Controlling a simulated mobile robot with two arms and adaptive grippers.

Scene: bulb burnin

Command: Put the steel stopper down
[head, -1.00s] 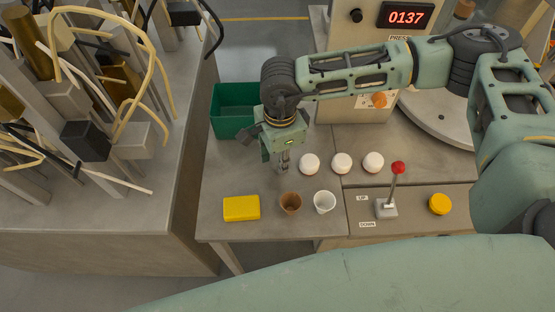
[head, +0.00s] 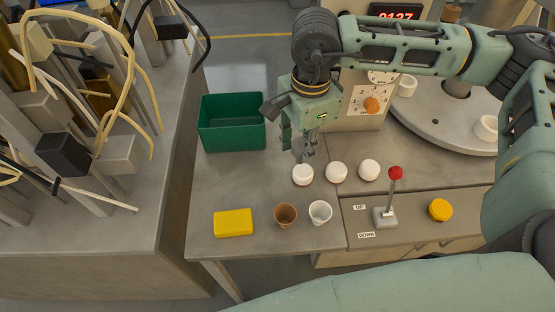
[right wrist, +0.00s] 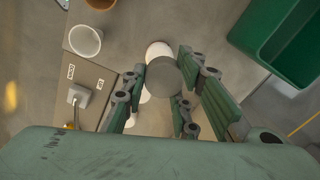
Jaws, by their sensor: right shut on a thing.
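My right gripper (head: 308,152) points down over the bench, just behind the leftmost of three white round pieces (head: 302,175). In the right wrist view my right gripper (right wrist: 182,82) is shut on the steel stopper (right wrist: 166,77), a plain grey disc seen end-on between the fingers. The stopper hides part of a white piece (right wrist: 158,49) below it. I cannot tell from these views how high it is above the bench. In the head view the stopper is hard to make out among the fingers. My left gripper is not in view.
A green bin (head: 232,147) stands at the left. A yellow block (head: 233,223), a brown cup (head: 286,215) and a white cup (head: 320,212) stand in front. A red-knobbed lever (head: 395,175) and yellow button (head: 440,209) are at the right. Bench between bin and yellow block is clear.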

